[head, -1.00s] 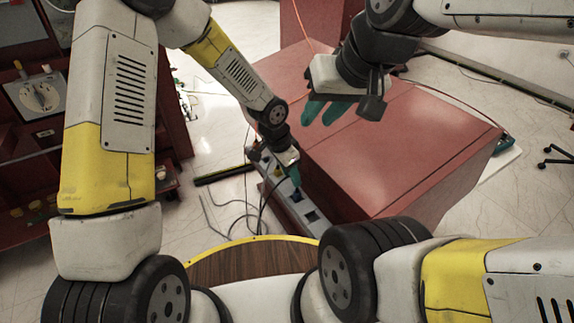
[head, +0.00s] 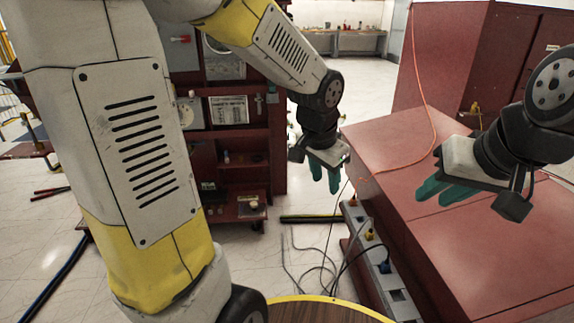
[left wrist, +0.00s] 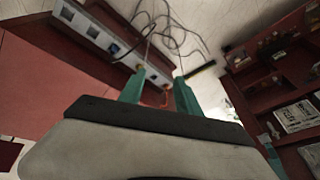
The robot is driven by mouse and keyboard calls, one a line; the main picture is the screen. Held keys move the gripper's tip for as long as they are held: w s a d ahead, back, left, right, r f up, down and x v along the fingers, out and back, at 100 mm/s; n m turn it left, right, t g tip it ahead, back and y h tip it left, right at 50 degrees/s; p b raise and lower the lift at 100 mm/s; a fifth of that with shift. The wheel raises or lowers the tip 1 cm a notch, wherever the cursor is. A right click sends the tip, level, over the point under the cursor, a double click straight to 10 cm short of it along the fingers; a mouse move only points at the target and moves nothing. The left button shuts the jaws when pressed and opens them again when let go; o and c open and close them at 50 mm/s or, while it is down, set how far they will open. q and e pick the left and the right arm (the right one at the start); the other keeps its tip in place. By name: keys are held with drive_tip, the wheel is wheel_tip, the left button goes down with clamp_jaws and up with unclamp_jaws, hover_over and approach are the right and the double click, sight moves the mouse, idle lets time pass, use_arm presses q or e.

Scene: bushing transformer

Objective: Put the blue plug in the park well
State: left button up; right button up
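A blue plug (head: 384,267) sits in an opening of the grey panel (head: 378,253) along the side of the low red cabinet. It also shows in the left wrist view (left wrist: 115,48); how deep it sits I cannot tell. Nearer empty square openings, one at the panel's near part (head: 398,295), lie beyond it; none carries a readable label. My left gripper (head: 326,182) is open and empty, above and beyond the panel's far end. Its teal fingers stand apart in the left wrist view (left wrist: 160,88). My right gripper (head: 438,196) is open and empty above the cabinet top.
Yellow-and-red fittings (head: 369,235) stand farther along the panel. Black cables (head: 318,268) loop on the floor left of it. An orange cable (head: 424,80) crosses the red cabinet (head: 405,150). Red shelving (head: 240,150) stands behind. Floor between is mostly free.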

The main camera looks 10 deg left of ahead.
use_arm(q)
drive_tip(key=s+a+r+n+t, duration=0.1)
drive_tip(key=s+a+r+n, duration=0.2)
drive_tip(key=s, duration=0.3)
drive_tip(key=s+a+r+n+t+h, duration=0.1)
drive_tip(key=s+a+r+n, duration=0.2)
drive_tip(key=s+a+r, duration=0.2)
drive_tip(key=shift+s+a+r+n, duration=0.35)
drive_tip(key=shift+s+n, duration=0.05)
drive_tip(key=shift+s, duration=0.75)
